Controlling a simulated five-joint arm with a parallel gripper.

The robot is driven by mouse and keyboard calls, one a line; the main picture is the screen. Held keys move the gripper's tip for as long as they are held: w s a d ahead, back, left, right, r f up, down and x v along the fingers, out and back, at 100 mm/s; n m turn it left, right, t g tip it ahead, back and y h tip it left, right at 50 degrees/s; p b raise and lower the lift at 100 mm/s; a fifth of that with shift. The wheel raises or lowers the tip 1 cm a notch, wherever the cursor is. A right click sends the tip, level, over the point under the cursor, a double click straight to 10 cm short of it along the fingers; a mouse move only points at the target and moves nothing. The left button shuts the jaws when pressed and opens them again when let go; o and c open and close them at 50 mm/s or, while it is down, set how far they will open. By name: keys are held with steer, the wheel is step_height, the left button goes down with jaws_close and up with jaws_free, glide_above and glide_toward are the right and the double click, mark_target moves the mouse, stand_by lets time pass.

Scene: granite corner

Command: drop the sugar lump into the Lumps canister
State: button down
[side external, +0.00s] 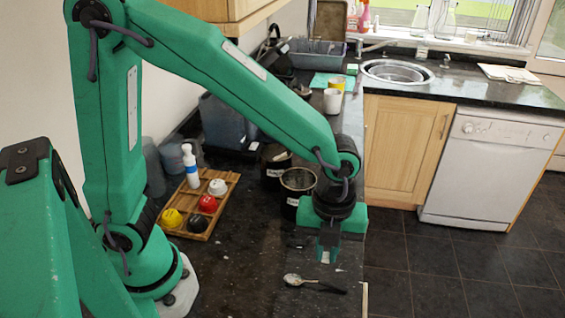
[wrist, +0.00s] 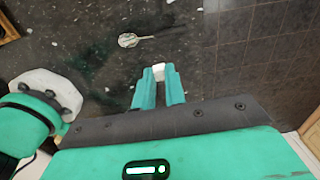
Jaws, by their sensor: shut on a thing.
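My gripper (wrist: 158,82) is shut on a small white sugar lump (wrist: 158,69), which shows between the fingertips in the wrist view. Two dark canisters with white labels stand behind my gripper. The nearer canister (side external: 291,202) is open at the top and partly covered by my wrist. The farther canister (side external: 270,171) is partly hidden too. I cannot read which label says Lumps.
A spoon (side external: 315,283) lies on the counter (side external: 255,262) near its right edge; it also shows in the wrist view (wrist: 130,40). A wooden tray (side external: 228,178) with several coloured items and a white bottle (side external: 190,166) stand at left. A white mug (side external: 332,101) is farther back.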

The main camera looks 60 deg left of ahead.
steer(key=w+a+r+n, duration=0.35)
steer(key=w+a, duration=0.35)
steer(key=a, duration=0.3)
steer(key=n, duration=0.4)
glide_toward(303, 171)
steer(key=s+d, duration=0.1)
steer(key=d, duration=0.1)
steer(key=s+d, duration=0.2)
steer(key=shift+s+d+r, duration=0.15)
steer(key=shift+s+d, duration=0.05)
steer(key=shift+f, duration=3)
steer(key=c, duration=1.4)
jaws_free()
steer(key=shift+o, duration=0.2)
step_height(303, 171, up, 8)
